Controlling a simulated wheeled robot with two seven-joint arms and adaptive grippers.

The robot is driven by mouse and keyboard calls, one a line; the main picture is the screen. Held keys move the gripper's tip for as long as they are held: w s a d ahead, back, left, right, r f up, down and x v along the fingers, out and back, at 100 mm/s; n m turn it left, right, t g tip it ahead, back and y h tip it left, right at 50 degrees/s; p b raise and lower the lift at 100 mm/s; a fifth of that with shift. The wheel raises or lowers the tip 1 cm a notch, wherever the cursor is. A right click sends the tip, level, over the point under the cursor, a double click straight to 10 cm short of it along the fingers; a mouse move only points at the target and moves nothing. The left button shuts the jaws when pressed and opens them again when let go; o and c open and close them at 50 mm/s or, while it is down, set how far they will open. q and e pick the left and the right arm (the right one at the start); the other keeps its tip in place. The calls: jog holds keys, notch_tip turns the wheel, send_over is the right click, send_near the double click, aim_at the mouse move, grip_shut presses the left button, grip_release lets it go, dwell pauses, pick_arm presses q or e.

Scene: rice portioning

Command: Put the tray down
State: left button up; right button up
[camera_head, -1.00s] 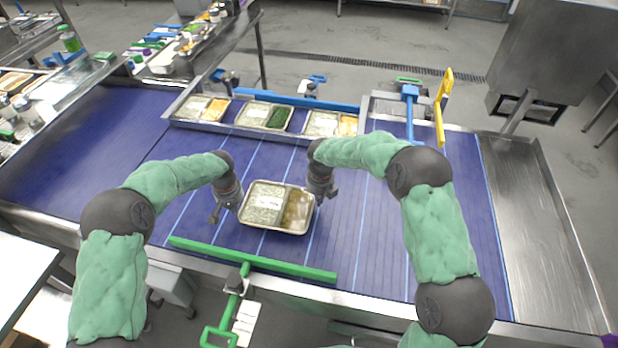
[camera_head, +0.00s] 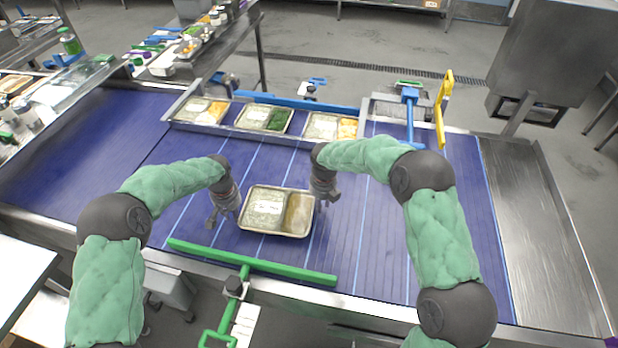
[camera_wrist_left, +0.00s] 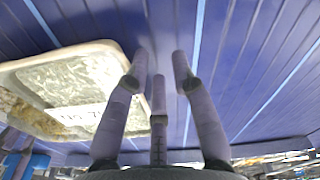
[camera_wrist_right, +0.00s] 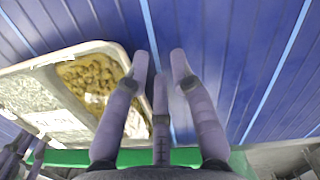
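A metal tray (camera_head: 285,234) with a pale compartment and a brownish one rests flat on the blue belt, behind the green bar. My left gripper (camera_head: 223,215) is at the tray's left side. In the left wrist view its fingers (camera_wrist_left: 160,62) are parted with bare belt between them, and the tray rim is beside them. My right gripper (camera_head: 324,194) is at the tray's right side. In the right wrist view its fingers (camera_wrist_right: 161,62) are parted and empty, with the tray (camera_wrist_right: 35,62) beside them.
Three filled trays stand in a row at the back: left (camera_head: 178,118), middle (camera_head: 238,124) and right (camera_head: 307,132). The green bar (camera_head: 250,262) runs along the near edge. The belt (camera_head: 440,230) is clear to the right. A yellow handle (camera_head: 441,105) stands at the back right.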

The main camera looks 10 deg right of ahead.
jog(key=shift+r, duration=0.15)
pick_arm(q)
notch_tip(320, 180, up, 12)
jog(key=shift+s, duration=0.4)
pick_arm(e)
notch_tip(320, 180, up, 12)
jog(key=shift+s, duration=0.4)
dwell(0.4)
